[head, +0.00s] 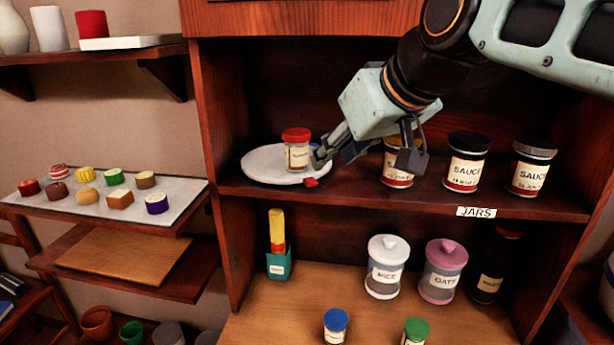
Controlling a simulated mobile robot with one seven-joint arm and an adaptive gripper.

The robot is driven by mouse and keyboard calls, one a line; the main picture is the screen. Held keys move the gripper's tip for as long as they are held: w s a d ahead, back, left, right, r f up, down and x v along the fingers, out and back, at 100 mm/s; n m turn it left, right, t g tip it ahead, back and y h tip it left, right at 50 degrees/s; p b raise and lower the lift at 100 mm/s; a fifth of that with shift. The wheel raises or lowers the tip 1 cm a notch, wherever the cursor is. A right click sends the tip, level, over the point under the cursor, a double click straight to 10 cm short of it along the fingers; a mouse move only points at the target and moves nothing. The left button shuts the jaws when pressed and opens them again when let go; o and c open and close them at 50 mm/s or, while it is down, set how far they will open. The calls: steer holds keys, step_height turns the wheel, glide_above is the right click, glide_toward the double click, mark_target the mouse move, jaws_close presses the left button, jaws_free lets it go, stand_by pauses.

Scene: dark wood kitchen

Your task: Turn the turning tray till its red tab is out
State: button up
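The turning tray (258,167) is a round white disc on the upper cupboard shelf, at the left. Its red tab (311,182) shows at the tray's front right edge, close to the shelf's front edge. A jar with a red lid (297,150) stands upright on the tray's right part. My gripper (365,160) reaches down from the upper right with its fingers spread apart. Its left fingertip is just right of the red-lidded jar, above and behind the tab. I cannot tell whether it touches the jar or tray. The gripper holds nothing visible.
Behind my right finger stands a partly hidden sauce jar (397,178). Two more sauce jars, one nearer (465,162) and one farther right (531,165), share the shelf. A JARS label (476,212) marks its edge. The cupboard's left wall (213,150) is close to the tray.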

mark_target(311, 181)
steer(key=x, duration=0.9)
steer(key=shift+w+f, duration=0.1)
steer(key=shift+f, duration=0.05)
steer(key=shift+c, duration=0.2)
jaws_close()
